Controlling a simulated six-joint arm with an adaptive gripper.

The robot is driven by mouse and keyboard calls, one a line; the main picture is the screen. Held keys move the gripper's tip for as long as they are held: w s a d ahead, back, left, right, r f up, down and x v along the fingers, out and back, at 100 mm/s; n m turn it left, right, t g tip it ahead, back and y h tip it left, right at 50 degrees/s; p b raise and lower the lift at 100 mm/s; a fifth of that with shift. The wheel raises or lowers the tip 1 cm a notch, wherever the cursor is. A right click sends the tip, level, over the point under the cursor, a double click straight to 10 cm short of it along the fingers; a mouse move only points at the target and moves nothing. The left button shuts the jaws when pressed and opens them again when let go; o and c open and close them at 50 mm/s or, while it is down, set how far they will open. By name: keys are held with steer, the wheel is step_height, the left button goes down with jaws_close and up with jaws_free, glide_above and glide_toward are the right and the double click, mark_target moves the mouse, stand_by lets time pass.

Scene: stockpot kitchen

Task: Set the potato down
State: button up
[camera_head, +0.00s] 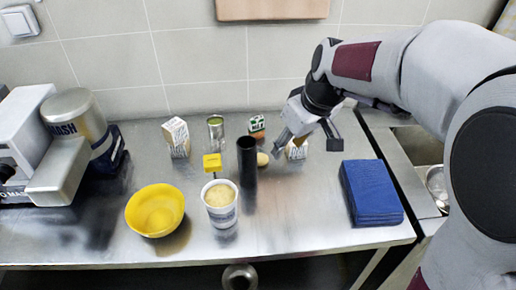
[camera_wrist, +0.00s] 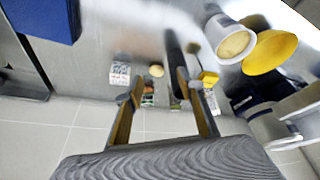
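The potato (camera_head: 262,159), small, rounded and yellowish, rests on the steel counter just right of a black cylinder. In the wrist view the potato (camera_wrist: 156,70) shows beyond and between the fingertips. My gripper (camera_head: 307,147) is open, with its fingers wide apart, above the counter and to the right of the potato. In the wrist view the gripper (camera_wrist: 159,78) holds nothing between its fingers.
The black cylinder (camera_head: 247,162) stands close beside the potato. A carton (camera_head: 297,149) is partly hidden behind my gripper. A white cup (camera_head: 220,206), yellow bowl (camera_head: 155,211) and blue cloth stack (camera_head: 371,192) stand nearer. Clear counter lies between cup and cloth.

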mark_target(262, 157)
steer(key=w+a+f+n+y, duration=0.1)
steer(key=w+a+f+n, duration=0.1)
steer(key=w+f, duration=0.9)
steer(key=shift+w+a+f+n+g, duration=0.2)
steer(key=shift+w+a+n+g, duration=0.25)
steer(key=shift+w, duration=0.45)
steer(key=shift+a, duration=0.1)
steer(key=shift+f, duration=0.1)
steer(key=shift+t+x, duration=0.25)
steer(key=shift+x, duration=0.95)
steer(key=shift+f, duration=0.1)
steer(key=shift+x, duration=2.5)
steer(key=shift+s, duration=0.15)
steer(key=shift+c, duration=0.3)
steer(key=c, duration=0.8)
